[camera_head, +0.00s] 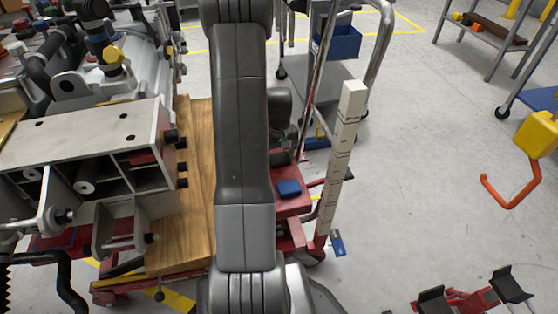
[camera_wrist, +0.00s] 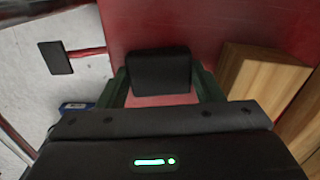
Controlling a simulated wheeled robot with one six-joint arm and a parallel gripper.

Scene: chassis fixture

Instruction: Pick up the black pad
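A black pad (camera_wrist: 160,70) lies against a red surface (camera_wrist: 140,25), near the middle of the wrist view. My gripper (camera_wrist: 160,78) is open, with one dark green finger on each side of the pad. Contact between fingers and pad cannot be made out. In the head view, a small dark-blue-looking pad (camera_head: 289,188) sits on the red cart (camera_head: 293,204) just right of my arm; it may be the same pad. My fingers cannot be made out in that view.
A second black pad (camera_wrist: 57,58) on a red bar stands at left in the wrist view. Wooden blocks (camera_wrist: 262,78) lie right of my gripper. An upright marked post (camera_head: 340,150) and a metal trolley (camera_head: 335,80) stand close right of my arm.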

